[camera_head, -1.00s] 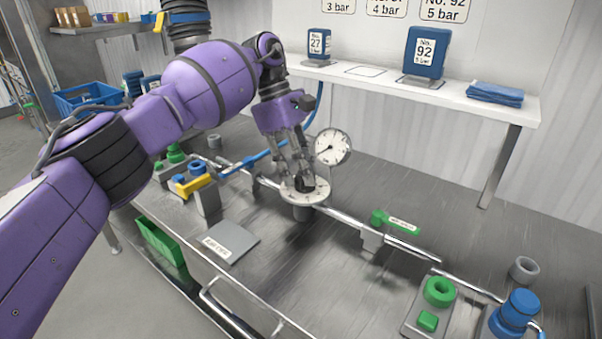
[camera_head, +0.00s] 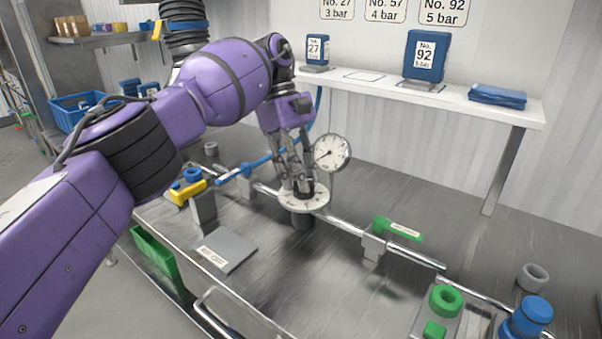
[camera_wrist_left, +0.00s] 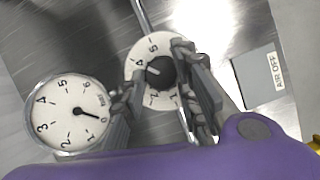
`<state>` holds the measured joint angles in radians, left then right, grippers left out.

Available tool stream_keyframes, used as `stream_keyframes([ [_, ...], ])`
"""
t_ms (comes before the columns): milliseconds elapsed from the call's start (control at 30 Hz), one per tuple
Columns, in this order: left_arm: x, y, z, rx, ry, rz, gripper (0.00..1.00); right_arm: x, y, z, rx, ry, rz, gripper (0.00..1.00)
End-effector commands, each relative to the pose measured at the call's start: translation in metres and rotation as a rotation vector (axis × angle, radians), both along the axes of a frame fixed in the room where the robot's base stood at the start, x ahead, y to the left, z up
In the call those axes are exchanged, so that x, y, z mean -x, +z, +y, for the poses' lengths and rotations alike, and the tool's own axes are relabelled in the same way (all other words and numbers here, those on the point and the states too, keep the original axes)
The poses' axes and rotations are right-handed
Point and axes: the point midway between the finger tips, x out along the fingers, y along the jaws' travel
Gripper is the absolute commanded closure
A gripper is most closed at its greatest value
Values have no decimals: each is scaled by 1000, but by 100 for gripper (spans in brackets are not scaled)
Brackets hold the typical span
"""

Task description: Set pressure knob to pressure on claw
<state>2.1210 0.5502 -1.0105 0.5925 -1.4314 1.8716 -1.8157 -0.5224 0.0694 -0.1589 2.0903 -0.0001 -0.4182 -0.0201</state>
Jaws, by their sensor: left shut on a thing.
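The pressure knob (camera_wrist_left: 162,72) is a black knob on a round white numbered dial (camera_head: 290,205), mounted on the pipe. My left gripper (camera_head: 304,188) comes down from above and is shut on the knob, one finger on each side. In the left wrist view the knob's white pointer points toward the mark that looks like 4. The white gauge (camera_head: 332,153) stands behind the dial; in the wrist view its needle (camera_wrist_left: 90,114) lies near 0. On the shelf stand blue claws No. 27 (camera_head: 317,50) and No. 92 (camera_head: 425,56). My right gripper is not in view.
Wall signs pair No. 27 with 3 bar, No. 57 with 4 bar and No. 92 with 5 bar. The shelf's outlined middle spot (camera_head: 364,76) is empty. A green lever (camera_head: 398,229) sits right of the dial. A grey plate (camera_head: 226,250) lies front left.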

Motion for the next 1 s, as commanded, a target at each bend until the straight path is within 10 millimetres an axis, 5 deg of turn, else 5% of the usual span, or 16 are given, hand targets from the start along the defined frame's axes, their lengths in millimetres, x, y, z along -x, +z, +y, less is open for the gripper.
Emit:
stream_keyframes([
  [33,-1,3,-5,11,-3,-8,98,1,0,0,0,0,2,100],
  [67,-1,3,-5,11,-2,-7,69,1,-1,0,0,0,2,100],
  [167,0,3,-5,10,-3,-5,57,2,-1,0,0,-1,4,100],
  [733,0,1,-1,3,25,-2,57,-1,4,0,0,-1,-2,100],
  [1000,1,4,3,2,249,-3,57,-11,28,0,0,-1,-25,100],
])
